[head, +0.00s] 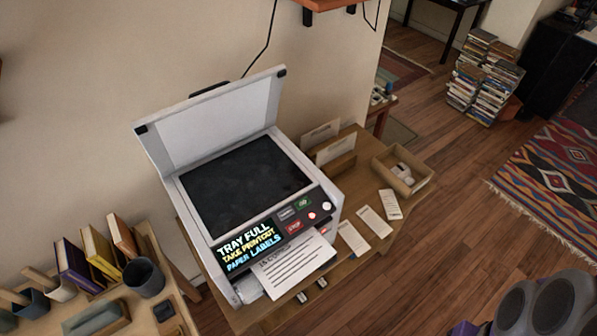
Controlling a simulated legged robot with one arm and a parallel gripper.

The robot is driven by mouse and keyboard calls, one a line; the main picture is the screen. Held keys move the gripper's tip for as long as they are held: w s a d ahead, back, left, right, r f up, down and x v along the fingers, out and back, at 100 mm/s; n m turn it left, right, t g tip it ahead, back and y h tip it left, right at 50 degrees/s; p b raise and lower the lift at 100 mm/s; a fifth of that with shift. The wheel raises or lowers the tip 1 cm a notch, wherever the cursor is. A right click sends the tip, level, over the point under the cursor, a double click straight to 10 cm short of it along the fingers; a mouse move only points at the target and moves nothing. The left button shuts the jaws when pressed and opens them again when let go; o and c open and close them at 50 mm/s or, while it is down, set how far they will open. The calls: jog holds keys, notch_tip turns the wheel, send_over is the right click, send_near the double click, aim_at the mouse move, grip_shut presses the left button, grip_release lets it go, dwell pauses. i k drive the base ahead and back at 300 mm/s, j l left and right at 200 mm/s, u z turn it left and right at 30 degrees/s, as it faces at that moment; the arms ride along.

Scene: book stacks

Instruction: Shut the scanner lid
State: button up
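The scanner (308,232) is a light grey machine on a wooden table against the wall. Its lid (215,122) stands raised at the back, tilted toward the wall, with the white underside facing out. The dark glass bed (245,184) is bare. The front panel display (247,244) reads "TRAY FULL TAKE PRINTOUT PAPER LABELS", with several buttons beside it. A printed sheet (293,264) sticks out of the slot below the panel. My gripper is not in view.
A wooden tray (428,172), a card holder (336,166) and paper slips (374,221) are right of the scanner. A desk with books (100,250) and a dark cup (144,278) is at left. Wooden floor (420,275) lies open at right, before a patterned rug (560,175).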

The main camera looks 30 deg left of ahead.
aim_at(213, 118)
jog(key=u, duration=1.9)
